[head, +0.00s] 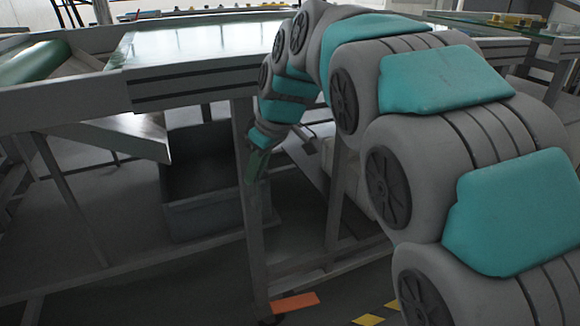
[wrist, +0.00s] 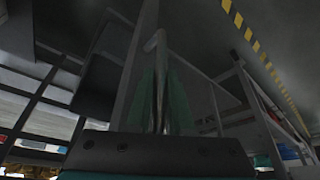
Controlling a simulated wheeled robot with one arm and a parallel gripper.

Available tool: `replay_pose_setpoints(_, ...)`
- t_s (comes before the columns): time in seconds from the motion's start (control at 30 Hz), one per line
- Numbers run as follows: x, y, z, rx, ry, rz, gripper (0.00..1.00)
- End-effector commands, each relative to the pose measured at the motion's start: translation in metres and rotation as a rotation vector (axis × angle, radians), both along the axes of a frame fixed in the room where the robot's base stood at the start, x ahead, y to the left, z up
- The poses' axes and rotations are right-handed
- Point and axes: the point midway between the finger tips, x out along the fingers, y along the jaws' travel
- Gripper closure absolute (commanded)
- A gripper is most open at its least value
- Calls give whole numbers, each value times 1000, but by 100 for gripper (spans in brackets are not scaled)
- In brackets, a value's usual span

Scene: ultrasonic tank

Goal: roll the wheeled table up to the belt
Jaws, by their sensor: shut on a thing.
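The wheeled table (head: 200,80) has a pale frame with a shiny top and stands across the middle of the head view. Its near leg (head: 250,215) runs down to a dark caster at the bottom. The belt (head: 33,62), with a green rounded end in a grey frame, is at the left. The frames overlap in view, so I cannot tell whether they touch. My gripper (head: 258,165) is low beside the near leg. In the wrist view, its green fingers (wrist: 160,100) are shut on a thin pale upright bar (wrist: 158,60), apparently the table's handle.
A dark grey bin (head: 205,215) stands under the table. An orange floor mark (head: 296,302) lies near the leg's foot, with yellow marks (head: 369,320) to its right. Another bench (head: 500,28) with small parts stands behind at the right.

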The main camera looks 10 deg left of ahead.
Motion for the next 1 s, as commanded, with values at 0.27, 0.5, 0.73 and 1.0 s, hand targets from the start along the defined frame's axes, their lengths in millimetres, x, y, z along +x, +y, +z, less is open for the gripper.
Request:
replay_pose_setpoints(0.27,-47,67,-2,-1,3,10,100)
replay_pose_setpoints(0.5,-81,119,-1,-1,2,7,100)
replay_pose_setpoints(0.73,-105,154,-1,-1,2,4,100)
replay_pose_setpoints(1.0,-118,174,1,0,-1,2,100)
